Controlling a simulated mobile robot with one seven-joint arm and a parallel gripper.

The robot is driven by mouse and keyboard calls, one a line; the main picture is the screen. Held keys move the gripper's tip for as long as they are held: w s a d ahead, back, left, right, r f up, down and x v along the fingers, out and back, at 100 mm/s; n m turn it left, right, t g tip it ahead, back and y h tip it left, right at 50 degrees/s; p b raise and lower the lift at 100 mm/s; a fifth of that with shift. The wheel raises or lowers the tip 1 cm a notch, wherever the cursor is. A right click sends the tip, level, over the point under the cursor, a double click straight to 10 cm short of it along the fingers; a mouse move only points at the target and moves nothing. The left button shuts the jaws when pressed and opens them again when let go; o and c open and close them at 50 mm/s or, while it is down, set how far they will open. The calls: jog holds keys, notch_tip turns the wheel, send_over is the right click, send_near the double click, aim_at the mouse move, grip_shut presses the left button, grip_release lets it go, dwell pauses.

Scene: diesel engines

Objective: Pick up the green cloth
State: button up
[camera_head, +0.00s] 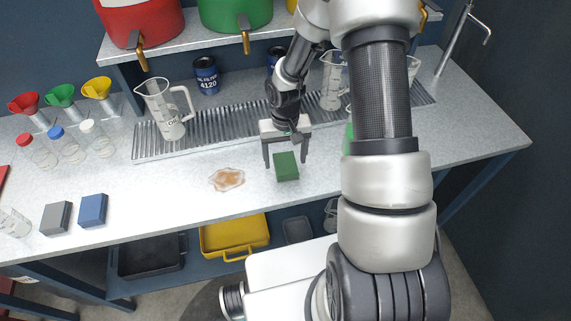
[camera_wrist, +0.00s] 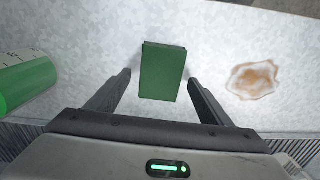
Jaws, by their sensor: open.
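The green cloth (camera_head: 286,167) is a folded, block-like dark green piece on the grey bench top. In the wrist view the cloth (camera_wrist: 162,72) is upper centre, mostly ahead of the fingertips, its near end between them. My gripper (camera_head: 286,158) is open and empty, its two fingers pointing down just behind the cloth in the head view. In the wrist view the gripper (camera_wrist: 160,78) has one finger on each side of the cloth, with a gap on both sides. I cannot tell the exact height of the fingertips above the bench.
A brown spill (camera_head: 227,179) lies left of the cloth. An oil jug (camera_head: 166,112) stands on the metal drain grate (camera_head: 215,128) behind. A container with green liquid (camera_wrist: 24,82) is close by in the wrist view. Grey (camera_head: 56,217) and blue (camera_head: 93,209) blocks lie front left.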

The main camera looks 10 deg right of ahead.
aim_at(284, 161)
jog(key=c, duration=1.1)
jog(key=shift+r, duration=0.1)
notch_tip(284, 161, up, 10)
jog(key=shift+f, duration=0.1)
jog(key=shift+o, duration=1.4)
jog(key=shift+c, duration=1)
jog(key=shift+a, duration=0.1)
